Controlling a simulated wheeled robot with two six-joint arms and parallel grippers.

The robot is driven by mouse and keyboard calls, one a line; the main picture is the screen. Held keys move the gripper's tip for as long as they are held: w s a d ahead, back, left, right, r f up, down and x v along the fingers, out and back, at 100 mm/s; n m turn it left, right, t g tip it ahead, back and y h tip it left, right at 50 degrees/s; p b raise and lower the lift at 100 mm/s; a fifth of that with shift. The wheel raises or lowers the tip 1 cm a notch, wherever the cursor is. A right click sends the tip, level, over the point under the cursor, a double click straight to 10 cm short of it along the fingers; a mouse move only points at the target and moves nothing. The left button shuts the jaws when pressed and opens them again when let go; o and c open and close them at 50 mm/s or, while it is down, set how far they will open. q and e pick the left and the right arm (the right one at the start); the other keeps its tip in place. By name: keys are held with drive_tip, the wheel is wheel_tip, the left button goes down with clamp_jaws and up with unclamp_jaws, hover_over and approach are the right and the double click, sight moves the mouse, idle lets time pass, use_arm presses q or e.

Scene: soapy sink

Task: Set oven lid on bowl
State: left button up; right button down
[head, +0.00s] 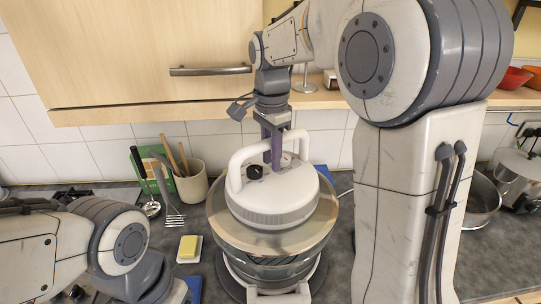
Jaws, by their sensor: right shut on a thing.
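The oven lid is a white domed housing with a looped handle and a dark knob, on a wide glassy disc; the oven lid (268,205) is in the middle of the head view. My right gripper (272,155) points down from above and is shut on the handle. The clear glass bowl (270,268) stands in its base directly under the lid. The lid covers the bowl's mouth from this angle, and I cannot tell whether it touches the rim or hovers just above. My left arm is at lower left; its fingers are out of the frame.
A utensil pot (191,184) and a green board (146,163) stand by the tiled wall. A yellow sponge (188,246) lies on a white dish left of the bowl. A steel pan (482,199) is at the right. A wooden cupboard (140,50) hangs above.

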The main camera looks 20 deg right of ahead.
sight(271, 172)
drive_tip(key=shift+r+p, duration=0.15)
drive_tip(key=shift+p, duration=0.2)
idle(0.8)
drive_tip(key=shift+f+b, duration=1.5)
drive_tip(key=shift+f, duration=0.75)
drive_tip(key=c, duration=0.6)
unclamp_jaws()
drive_tip(key=shift+o, duration=0.3)
drive_tip(key=shift+f, duration=0.2)
wheel_tip(271, 172, up, 11)
drive_tip(key=shift+f+b, duration=0.1)
drive_tip(key=shift+b, duration=0.45)
